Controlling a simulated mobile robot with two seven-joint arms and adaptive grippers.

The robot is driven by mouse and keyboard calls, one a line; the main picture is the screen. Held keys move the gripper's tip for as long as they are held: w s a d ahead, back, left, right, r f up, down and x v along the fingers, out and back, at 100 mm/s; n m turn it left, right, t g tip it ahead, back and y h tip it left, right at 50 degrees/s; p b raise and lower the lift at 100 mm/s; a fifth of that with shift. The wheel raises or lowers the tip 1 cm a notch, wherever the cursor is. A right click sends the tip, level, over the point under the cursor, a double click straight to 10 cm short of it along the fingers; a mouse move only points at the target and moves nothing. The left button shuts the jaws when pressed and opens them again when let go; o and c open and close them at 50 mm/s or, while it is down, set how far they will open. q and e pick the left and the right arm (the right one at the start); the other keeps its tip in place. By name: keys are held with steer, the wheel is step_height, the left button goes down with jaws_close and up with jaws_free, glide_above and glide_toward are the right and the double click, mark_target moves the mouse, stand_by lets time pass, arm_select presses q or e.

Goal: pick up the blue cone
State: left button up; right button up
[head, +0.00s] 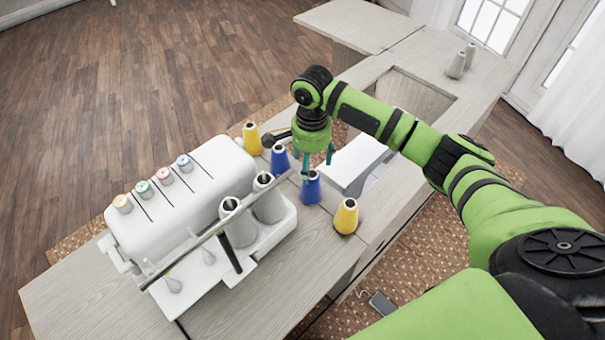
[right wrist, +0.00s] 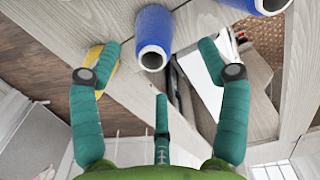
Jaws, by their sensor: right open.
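Two blue cones stand on the cabinet top, right of the white sewing machine. The farther blue cone (head: 280,162) is just left of my right gripper (head: 316,162) in the head view. The nearer blue cone (head: 312,190) is just below the fingertips. My right gripper is open, pointing down, with nothing held. In the right wrist view one blue cone (right wrist: 153,40) is at the top centre, ahead of the open teal fingers (right wrist: 165,85). Another blue cone (right wrist: 258,5) is cut off at the top right. Contact is not visible. My left gripper is out of view.
Yellow cones stand beyond (head: 251,138) and nearer (head: 346,216) than the blue ones. The sewing machine (head: 185,195) with grey cones (head: 238,222) is close on the left. A recessed opening with a white machine (head: 352,162) lies right. More grey cones (head: 458,64) stand far right.

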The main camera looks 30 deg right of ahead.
mark_target(312, 180)
steer(key=f, duration=0.1)
steer(key=s+f, duration=0.1)
steer(key=f+p, duration=0.1)
steer(key=shift+s+f, duration=0.2)
steer(key=shift+s, duration=0.05)
steer(key=shift+w+f, duration=0.2)
steer(key=shift+f, duration=1.05)
steer(key=shift+w+f, duration=0.1)
steer(key=shift+f, duration=0.15)
steer(key=c, duration=1.1)
jaws_close()
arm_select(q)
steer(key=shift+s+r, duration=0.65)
